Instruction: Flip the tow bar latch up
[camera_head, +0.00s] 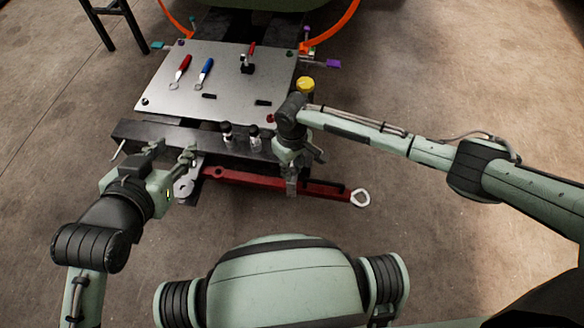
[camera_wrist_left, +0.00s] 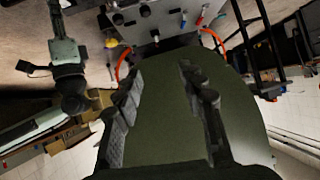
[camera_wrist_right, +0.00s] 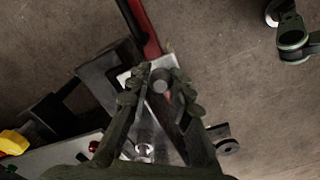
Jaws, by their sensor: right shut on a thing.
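The red tow bar (camera_head: 318,187) lies across the front of the cart and ends in a pale ring (camera_head: 360,198) at the right. Its red shaft also shows in the right wrist view (camera_wrist_right: 142,28). My right gripper (camera_wrist_right: 158,76) points down over the cart's front edge, shut on a grey round-ended piece (camera_wrist_right: 160,84) beside the bar. I cannot tell whether this piece is the latch; the fingers partly hide it. My left gripper (camera_head: 170,155) is open and empty, just left of the bar's left end. Its spread fingers show in the left wrist view (camera_wrist_left: 164,88).
The cart's metal plate (camera_head: 225,65) holds a red-handled tool (camera_head: 182,66), a blue-handled tool (camera_head: 205,70) and small black pieces. A yellow-capped item (camera_head: 305,84) stands at its right edge. Two small fittings stand on the dark front beam (camera_head: 190,135).

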